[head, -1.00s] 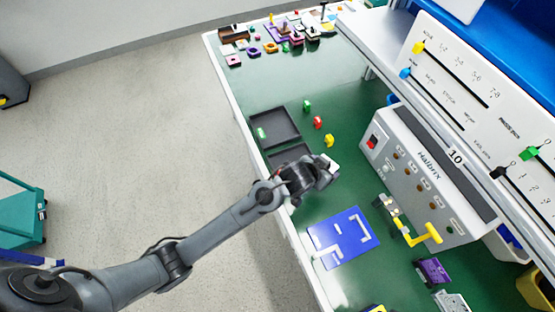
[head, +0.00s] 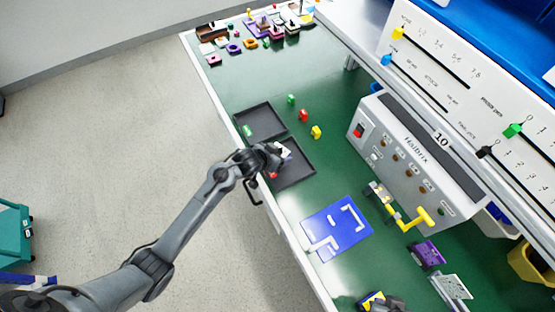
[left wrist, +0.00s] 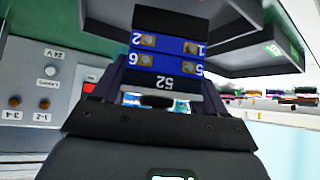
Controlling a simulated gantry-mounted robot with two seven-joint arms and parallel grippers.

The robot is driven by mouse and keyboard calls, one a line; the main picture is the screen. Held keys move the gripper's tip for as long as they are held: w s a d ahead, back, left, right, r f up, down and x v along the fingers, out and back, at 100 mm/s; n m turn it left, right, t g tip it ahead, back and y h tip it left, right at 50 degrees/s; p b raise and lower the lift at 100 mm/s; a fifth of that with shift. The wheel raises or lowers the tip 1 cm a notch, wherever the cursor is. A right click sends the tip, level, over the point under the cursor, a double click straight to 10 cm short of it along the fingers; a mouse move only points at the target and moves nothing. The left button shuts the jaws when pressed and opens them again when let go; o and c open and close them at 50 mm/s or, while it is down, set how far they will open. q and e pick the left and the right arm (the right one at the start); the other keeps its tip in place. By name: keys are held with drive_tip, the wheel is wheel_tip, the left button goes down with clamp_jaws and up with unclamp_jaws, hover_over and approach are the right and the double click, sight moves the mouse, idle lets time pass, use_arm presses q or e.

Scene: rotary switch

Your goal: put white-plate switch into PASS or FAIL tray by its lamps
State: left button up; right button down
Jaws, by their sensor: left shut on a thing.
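My left gripper (head: 274,158) is shut on the white-plate switch (head: 286,152), over the near black tray in the head view. Only a small white part of the switch shows there. In the left wrist view, its blue body (left wrist: 165,49) with numbered brass terminals sits between the fingers. The near tray (head: 296,181) has a red label, partly hidden by my gripper. The far tray (head: 262,113) has a green label, which also shows in the left wrist view (left wrist: 272,48). I cannot tell whether the switch touches the tray. My right gripper is not in view.
The Halbrix tester (head: 415,150) with a yellow lever stands right of the trays. Green, red and yellow small pieces (head: 304,115) stand between. A blue mat (head: 337,228) lies nearer, with a purple switch (head: 428,252) and a grey-white plate (head: 452,286) to its right.

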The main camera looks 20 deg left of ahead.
use_arm(q)
drive_tip(key=shift+f+b, duration=0.35)
drive_tip(key=shift+f, duration=1.55)
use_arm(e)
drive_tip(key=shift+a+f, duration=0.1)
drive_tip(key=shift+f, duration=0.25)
use_arm(q)
drive_tip(key=shift+f, duration=0.15)
drive_tip(key=o, duration=1.2)
drive_tip(key=shift+c, duration=0.2)
